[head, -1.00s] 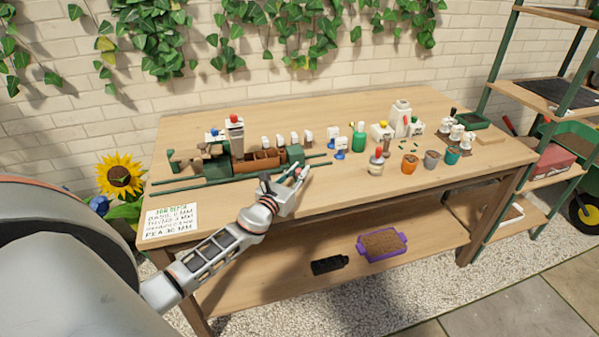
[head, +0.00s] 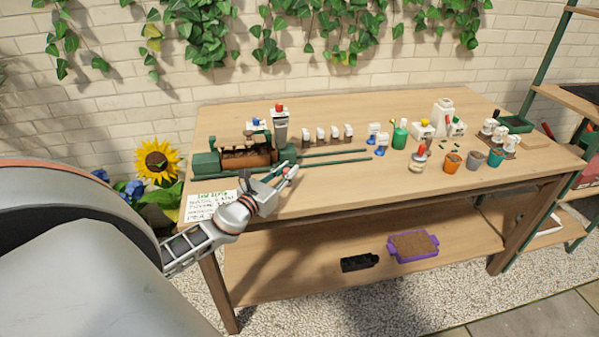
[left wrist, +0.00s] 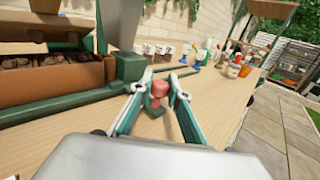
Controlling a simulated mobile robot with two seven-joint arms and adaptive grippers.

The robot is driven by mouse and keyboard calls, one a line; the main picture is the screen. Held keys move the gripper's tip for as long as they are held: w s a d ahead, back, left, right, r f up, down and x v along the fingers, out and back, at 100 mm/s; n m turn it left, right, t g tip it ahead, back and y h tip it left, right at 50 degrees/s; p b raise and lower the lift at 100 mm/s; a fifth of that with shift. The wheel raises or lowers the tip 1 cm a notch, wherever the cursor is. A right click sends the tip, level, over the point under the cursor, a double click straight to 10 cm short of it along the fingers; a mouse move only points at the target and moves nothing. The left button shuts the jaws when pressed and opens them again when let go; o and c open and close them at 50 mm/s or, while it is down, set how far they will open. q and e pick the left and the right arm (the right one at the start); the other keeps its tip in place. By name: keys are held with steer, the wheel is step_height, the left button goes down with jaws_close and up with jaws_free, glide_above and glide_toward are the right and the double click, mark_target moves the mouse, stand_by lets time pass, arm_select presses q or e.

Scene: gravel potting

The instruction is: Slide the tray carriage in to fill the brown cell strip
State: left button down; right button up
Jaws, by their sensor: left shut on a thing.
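The tray carriage (head: 285,156) is green and sits on two green rails along the left of the bench. It carries the brown cell strip (head: 262,160). In the left wrist view the strip (left wrist: 40,95) is close at the left, with dark brown fill in its visible cells. A white hopper (head: 280,128) with a red top stands over the right end of the strip. My left gripper (head: 291,170) is at the carriage's front right. My right gripper is out of view.
Green rails (head: 340,161) run bare to the right of the carriage. Several small white-topped blocks (head: 327,134) stand behind them. Bottles and pots, including an orange pot (head: 452,163), stand farther right. A lettered card (head: 208,206) lies at the front left. The front middle bench is clear.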

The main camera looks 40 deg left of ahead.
arm_select(q)
steer(key=shift+s+a, duration=0.3)
steer(key=shift+s, duration=0.1)
steer(key=c, duration=1.9)
jaws_free()
steer(key=shift+s, duration=0.1)
steer(key=s, duration=1)
steer(key=shift+s+d+f, duration=0.1)
steer(key=shift+s+d, duration=0.05)
steer(key=shift+d, duration=0.25)
steer(key=shift+s, duration=0.75)
